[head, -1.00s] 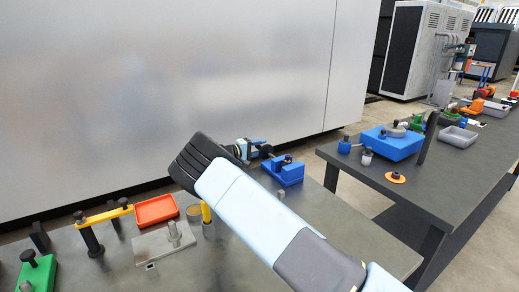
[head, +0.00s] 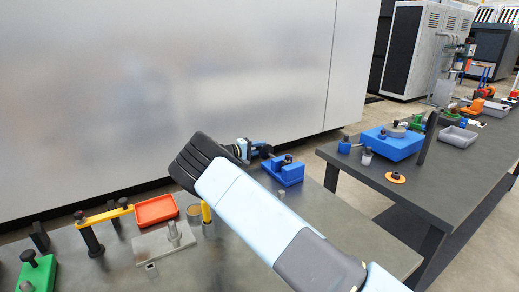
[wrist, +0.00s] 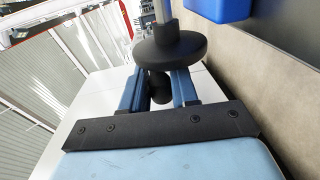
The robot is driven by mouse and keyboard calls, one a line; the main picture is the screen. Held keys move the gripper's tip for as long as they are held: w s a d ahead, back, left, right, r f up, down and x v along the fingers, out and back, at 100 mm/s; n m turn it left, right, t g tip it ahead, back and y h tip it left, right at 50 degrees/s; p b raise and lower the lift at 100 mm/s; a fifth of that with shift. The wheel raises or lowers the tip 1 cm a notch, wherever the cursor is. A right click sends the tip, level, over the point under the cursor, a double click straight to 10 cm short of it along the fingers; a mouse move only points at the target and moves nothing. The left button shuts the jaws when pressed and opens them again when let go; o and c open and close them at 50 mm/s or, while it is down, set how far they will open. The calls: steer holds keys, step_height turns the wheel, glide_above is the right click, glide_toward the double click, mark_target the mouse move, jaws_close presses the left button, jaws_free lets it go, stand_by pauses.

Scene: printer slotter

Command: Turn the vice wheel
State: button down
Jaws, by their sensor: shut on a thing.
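The black vice wheel (wrist: 170,46) shows in the wrist view, on a grey shaft just beyond my fingertips. A black knob (wrist: 158,88) lies between the two blue fingers of my gripper (wrist: 159,76), and they are shut on it. The blue vice body (wrist: 217,8) is partly in view at the top. In the head view the blue vice (head: 286,172) sits near the back edge of the near table. My gripper (head: 256,149) is at its left, and my wrist and arm hide most of the wheel there.
A red tray (head: 156,210), a yellow bar (head: 104,217) on black posts and a metal plate (head: 160,243) are at the left on the table (head: 335,235). A tall grey panel (head: 170,80) stands behind. A second table (head: 430,185) with a blue fixture (head: 392,142) is at the right.

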mark_target(266, 145)
steer(key=shift+d, duration=0.1)
stand_by(0.6)
steer(key=shift+w+d+r+g+y, duration=0.1)
steer(key=shift+w+d+g+y, duration=0.3)
steer(key=shift+g+y, duration=1.4)
steer(key=shift+w+d+g+y, duration=0.15)
steer(key=shift+d+g+y, duration=0.3)
steer(key=shift+g+y, duration=1.35)
steer(key=shift+w+d+r+g+y, duration=0.1)
steer(key=shift+w+d+g+y, duration=0.5)
steer(key=shift+y, duration=2.1)
steer(key=shift+s+a, duration=0.15)
steer(key=shift+s, duration=0.15)
steer(key=c, duration=1.1)
jaws_free()
steer(key=shift+o, duration=0.6)
steer(key=shift+a+g, duration=0.1)
steer(key=shift+g, duration=0.2)
